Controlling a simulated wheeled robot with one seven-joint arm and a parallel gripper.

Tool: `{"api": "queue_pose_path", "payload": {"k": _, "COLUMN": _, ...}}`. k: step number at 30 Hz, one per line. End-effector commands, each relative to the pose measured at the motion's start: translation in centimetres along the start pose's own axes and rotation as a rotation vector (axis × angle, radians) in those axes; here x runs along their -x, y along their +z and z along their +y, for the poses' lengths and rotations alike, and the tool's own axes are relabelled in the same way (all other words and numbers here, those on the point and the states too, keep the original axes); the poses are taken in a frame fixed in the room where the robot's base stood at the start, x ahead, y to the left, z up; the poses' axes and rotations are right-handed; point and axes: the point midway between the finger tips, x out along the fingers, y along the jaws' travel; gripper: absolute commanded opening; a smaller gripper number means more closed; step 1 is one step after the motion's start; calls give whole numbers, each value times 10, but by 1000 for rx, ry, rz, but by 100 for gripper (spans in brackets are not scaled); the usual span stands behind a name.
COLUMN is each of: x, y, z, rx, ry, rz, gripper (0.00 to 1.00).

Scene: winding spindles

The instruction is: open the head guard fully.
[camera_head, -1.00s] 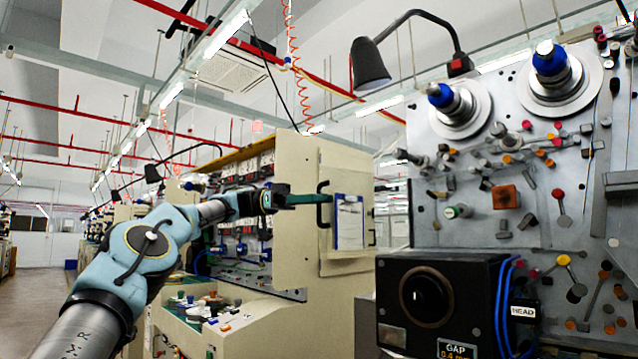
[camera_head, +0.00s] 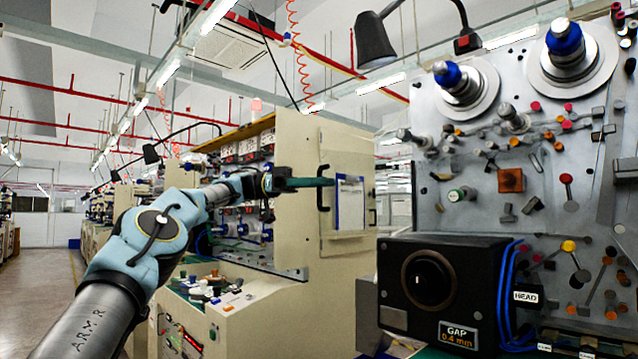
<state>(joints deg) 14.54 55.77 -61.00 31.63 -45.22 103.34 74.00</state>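A black box (camera_head: 462,262) with a round dark knob (camera_head: 428,281) stands on the machine at right. A white HEAD label (camera_head: 525,296) sits beside it, and a GAP 0.4 mm display (camera_head: 457,334) is on its lower front. I cannot tell for certain which part is the head guard or how far open it is. My gripper (camera_head: 325,182) is at the end of the outstretched arm, left of the box and above it in the picture. Its dark green fingers are seen from the side, in front of a cream cabinet, so their opening is unclear. I see nothing held.
The grey machine panel (camera_head: 465,215) carries spindles with blue caps (camera_head: 563,37), rollers and levers. Blue cables (camera_head: 508,285) hang beside the black box. The cream cabinet (camera_head: 297,215) has a black handle (camera_head: 323,200) and a clipboard (camera_head: 349,205). Open floor (camera_head: 45,295) lies at left.

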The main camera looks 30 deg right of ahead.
Motion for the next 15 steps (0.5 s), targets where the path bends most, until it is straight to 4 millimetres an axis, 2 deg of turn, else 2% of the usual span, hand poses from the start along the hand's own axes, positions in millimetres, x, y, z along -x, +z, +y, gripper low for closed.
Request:
{"api": "queue_pose_path", "payload": {"k": 7, "x": 10, "y": -2, "z": 0, "rx": 0, "ry": 0, "rz": 1, "gripper": 27}}
{"api": "queue_pose_path", "payload": {"k": 15, "x": 54, "y": -7, "z": -1, "rx": 1, "ry": -2, "rz": 2, "gripper": 27}}
